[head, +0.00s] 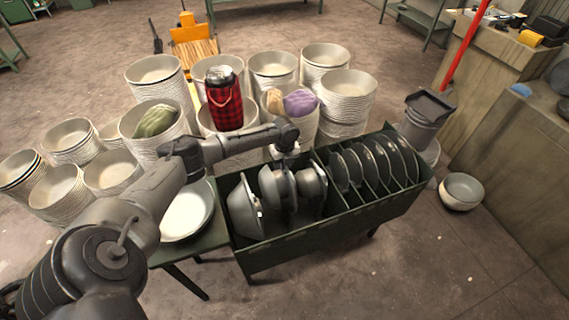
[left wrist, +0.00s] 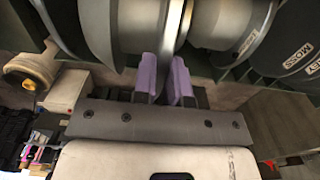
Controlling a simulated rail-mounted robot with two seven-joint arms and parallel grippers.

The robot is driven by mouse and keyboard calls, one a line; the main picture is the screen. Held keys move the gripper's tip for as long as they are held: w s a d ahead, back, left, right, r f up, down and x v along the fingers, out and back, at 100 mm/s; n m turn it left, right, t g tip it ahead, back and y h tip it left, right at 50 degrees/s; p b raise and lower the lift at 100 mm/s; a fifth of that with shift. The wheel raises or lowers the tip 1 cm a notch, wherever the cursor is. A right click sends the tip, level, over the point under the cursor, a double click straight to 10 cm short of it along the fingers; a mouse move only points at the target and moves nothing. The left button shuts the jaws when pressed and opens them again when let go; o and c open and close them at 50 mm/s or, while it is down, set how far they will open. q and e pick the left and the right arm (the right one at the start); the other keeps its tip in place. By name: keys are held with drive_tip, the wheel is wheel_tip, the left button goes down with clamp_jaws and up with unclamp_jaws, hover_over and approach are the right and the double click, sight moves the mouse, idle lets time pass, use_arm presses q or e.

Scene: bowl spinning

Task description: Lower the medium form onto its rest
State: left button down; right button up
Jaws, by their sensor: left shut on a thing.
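The medium form (head: 274,187), a dark grey metal piece with a round flange, is in the left part of the green rack (head: 335,212), between the large form (head: 243,208) and a smaller form (head: 313,184). My left gripper (head: 288,157) reaches down over it from above. In the left wrist view my left gripper's purple fingers (left wrist: 165,80) are shut on a thin grey edge of the medium form (left wrist: 165,30). The form's lower side and its rest are hidden by the rack walls, so I cannot tell whether they touch. My right gripper is not in view.
Several dark discs (head: 372,160) stand upright in the rack's right slots. A white dish (head: 187,212) lies on the green side table. Stacks of bowls (head: 345,96) crowd behind the rack; a single bowl (head: 461,190) is on the floor at right. Open floor lies in front.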

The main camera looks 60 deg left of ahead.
sight(285, 176)
use_arm(q)
drive_tip(key=shift+f, duration=0.55)
drive_tip(key=shift+f+b, duration=0.35)
drive_tip(key=shift+b, duration=0.1)
idle(0.3)
drive_tip(key=shift+f+b, duration=0.5)
drive_tip(key=shift+f, duration=0.7)
idle(0.3)
drive_tip(key=shift+f+b, duration=0.8)
drive_tip(key=shift+f, duration=0.35)
idle(0.4)
drive_tip(key=shift+f+b, duration=0.55)
